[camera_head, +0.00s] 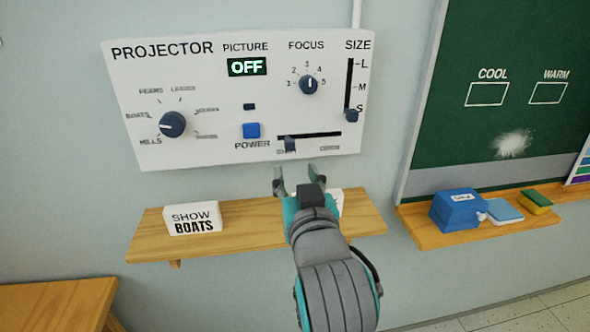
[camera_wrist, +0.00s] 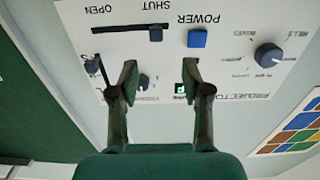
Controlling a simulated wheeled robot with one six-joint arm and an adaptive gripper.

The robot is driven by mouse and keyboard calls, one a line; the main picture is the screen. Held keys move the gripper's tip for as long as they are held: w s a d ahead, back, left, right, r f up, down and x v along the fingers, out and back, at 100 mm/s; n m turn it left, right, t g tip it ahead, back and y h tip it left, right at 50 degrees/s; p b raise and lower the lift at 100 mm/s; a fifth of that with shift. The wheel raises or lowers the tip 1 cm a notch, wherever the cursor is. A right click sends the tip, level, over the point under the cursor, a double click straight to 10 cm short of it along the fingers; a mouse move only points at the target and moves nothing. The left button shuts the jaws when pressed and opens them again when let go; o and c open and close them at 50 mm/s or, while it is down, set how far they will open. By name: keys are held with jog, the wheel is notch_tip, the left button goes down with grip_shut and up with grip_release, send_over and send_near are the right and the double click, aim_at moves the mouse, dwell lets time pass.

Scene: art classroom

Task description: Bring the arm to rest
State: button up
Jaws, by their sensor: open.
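My gripper (camera_head: 295,180) is open and empty. In the head view it is just below the lower edge of the white projector panel (camera_head: 215,110), above the wooden shelf, at the end of my raised arm. In the wrist view its two fingers (camera_wrist: 158,82) stand apart in front of the panel (camera_wrist: 225,70), which appears upside down there. No thing shows between the fingers. The blue power button (camera_head: 251,130) and the lower slider (camera_head: 290,145) are close above the gripper. I cannot tell whether a fingertip touches the panel.
A wooden shelf (camera_head: 250,240) below the panel bears a "SHOW BOATS" card (camera_head: 192,218) and another white card partly hidden behind my gripper. At the right, a chalkboard (camera_head: 510,60) has a ledge with a blue box (camera_head: 456,210). A wooden table (camera_head: 55,305) stands lower left.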

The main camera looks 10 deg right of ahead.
jog(key=s+d+f+n+g, duration=0.1)
jog(key=s+d+f, duration=0.1)
jog(key=s+f, duration=0.5)
jog(key=s+d+f+y, duration=0.1)
jog(key=s+d+f, duration=0.1)
jog(key=f, duration=0.9)
jog(key=s+d+f+n+g, duration=0.1)
jog(key=s+d+f, duration=0.1)
jog(key=s+f, duration=0.5)
jog(key=s+d+f, duration=0.1)
jog(key=s+f, duration=0.2)
jog(key=s, duration=0.5)
jog(key=s+d+f+m, duration=0.1)
jog(key=s+d+f, duration=0.1)
jog(key=s, duration=0.7)
jog(key=s+d+f+m+g+h, duration=0.1)
jog(key=s+f, duration=0.3)
jog(key=s, duration=0.5)
jog(key=shift+d, duration=0.3)
jog(key=shift+c, duration=0.6)
jog(key=shift+d, duration=0.1)
